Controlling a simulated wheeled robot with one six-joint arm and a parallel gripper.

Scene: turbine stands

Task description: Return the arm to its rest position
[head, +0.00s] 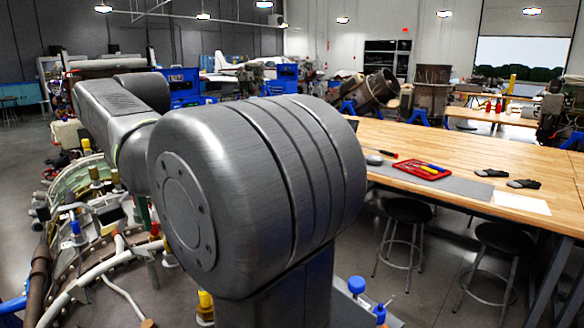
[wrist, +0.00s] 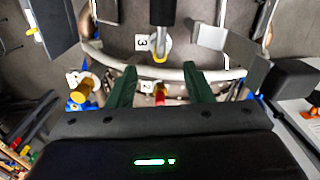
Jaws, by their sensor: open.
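My gripper (wrist: 159,69) shows in the wrist view with its two dark green fingers spread apart. It is open, and I see nothing clamped between the fingers. A red and yellow piece (wrist: 160,95) shows in the gap, beside a white tag marked 2 (wrist: 146,87); I cannot tell how far it lies beyond the fingers. In the head view my grey arm links fill the middle and left, and the gripper is not visible there.
The turbine (head: 75,190) with pipes and coloured caps stands at left. A wooden table (head: 470,155) at right holds a red tool tray (head: 422,169) and dark gloves (head: 492,173). Stools (head: 405,211) stand before it. In the wrist view, a black-handled part (wrist: 161,15) and a yellow cap (wrist: 84,90) are close.

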